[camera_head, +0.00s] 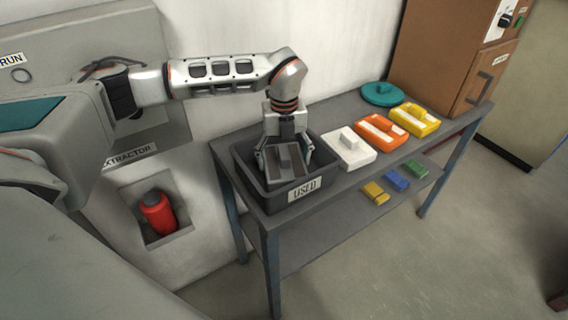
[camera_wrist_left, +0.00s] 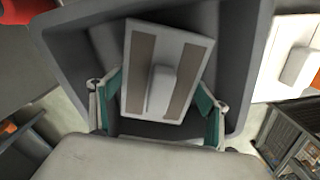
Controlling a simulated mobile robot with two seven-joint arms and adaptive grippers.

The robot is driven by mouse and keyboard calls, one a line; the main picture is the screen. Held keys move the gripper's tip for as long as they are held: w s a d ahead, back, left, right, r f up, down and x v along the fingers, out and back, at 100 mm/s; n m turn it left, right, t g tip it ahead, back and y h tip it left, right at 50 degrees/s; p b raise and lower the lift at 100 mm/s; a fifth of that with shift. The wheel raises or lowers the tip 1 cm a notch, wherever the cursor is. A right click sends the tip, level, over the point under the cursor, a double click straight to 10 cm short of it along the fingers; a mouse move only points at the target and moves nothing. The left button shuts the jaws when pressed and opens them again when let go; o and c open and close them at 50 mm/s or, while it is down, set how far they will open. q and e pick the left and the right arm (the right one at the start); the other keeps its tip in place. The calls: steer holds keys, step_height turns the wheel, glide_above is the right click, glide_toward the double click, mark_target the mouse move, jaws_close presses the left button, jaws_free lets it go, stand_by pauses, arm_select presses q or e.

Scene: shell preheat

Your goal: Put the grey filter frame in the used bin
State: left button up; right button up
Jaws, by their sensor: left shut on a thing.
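The grey filter frame (camera_head: 290,168) has two brown strips and a raised middle handle. It is in the opening of the dark used bin (camera_head: 272,203), which carries a "USED" label and stands at the left end of the table. My left gripper (camera_head: 285,153) comes from above and is shut on the frame. In the left wrist view the frame (camera_wrist_left: 140,65) lies slightly tilted between the teal-padded fingers (camera_wrist_left: 162,100), with the bin wall (camera_wrist_left: 250,60) around it. I cannot tell whether the frame touches the bin floor. My right gripper is not in view.
White (camera_head: 349,150), orange (camera_head: 380,132) and yellow (camera_head: 415,119) filter frames lie in a row right of the bin. A teal round lid (camera_head: 381,94) is behind them. Small coloured blocks (camera_head: 397,181) sit on the lower shelf. A brown cabinet (camera_head: 440,55) stands at the back right.

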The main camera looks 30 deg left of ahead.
mark_target(284, 152)
arm_select(q)
steer(key=shift+f, duration=0.85)
steer(key=shift+f, duration=0.2)
steer(key=o, duration=1.4)
steer(key=shift+c, duration=0.2)
step_height(284, 152, up, 12)
steer(key=shift+r+b, duration=0.2)
steer(key=shift+b, duration=0.15)
